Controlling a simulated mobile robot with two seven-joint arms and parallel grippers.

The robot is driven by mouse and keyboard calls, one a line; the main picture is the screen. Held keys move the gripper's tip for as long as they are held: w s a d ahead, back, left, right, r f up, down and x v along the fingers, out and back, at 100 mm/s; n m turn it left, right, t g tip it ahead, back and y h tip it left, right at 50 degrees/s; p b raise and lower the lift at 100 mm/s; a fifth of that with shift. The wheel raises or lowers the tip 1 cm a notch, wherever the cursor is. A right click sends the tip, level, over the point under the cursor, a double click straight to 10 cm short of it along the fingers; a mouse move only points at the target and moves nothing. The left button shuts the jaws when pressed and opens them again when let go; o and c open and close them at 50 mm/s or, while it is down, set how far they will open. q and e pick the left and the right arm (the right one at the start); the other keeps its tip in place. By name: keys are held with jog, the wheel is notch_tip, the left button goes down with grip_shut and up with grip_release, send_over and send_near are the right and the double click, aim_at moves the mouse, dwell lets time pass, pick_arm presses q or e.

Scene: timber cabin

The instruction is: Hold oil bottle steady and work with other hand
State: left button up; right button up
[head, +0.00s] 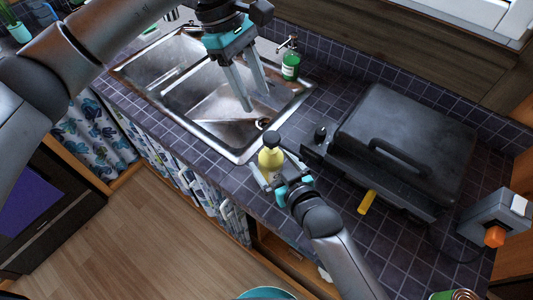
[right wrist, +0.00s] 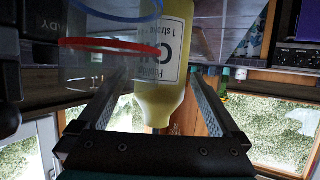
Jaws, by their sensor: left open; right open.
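The oil bottle (head: 271,158), yellow with a dark cap, stands upright on the dark tiled counter just right of the sink's front corner. My right gripper (head: 270,174) is open at the bottle, coming from the counter's front edge. In the right wrist view the oil bottle (right wrist: 163,100) shows upside down, its white label partly visible, between the two spread fingers. Gaps show beside it, and I cannot tell whether either finger touches it. My left gripper (head: 255,98) is open and empty, fingers pointing down above the right sink basin.
The double steel sink (head: 180,82) lies left of the bottle. A green soap bottle (head: 290,66) stands behind it. A large dark grill (head: 410,140) with a handle fills the counter to the right. A grey device with an orange part (head: 495,220) is at far right.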

jog(key=shift+x, duration=2)
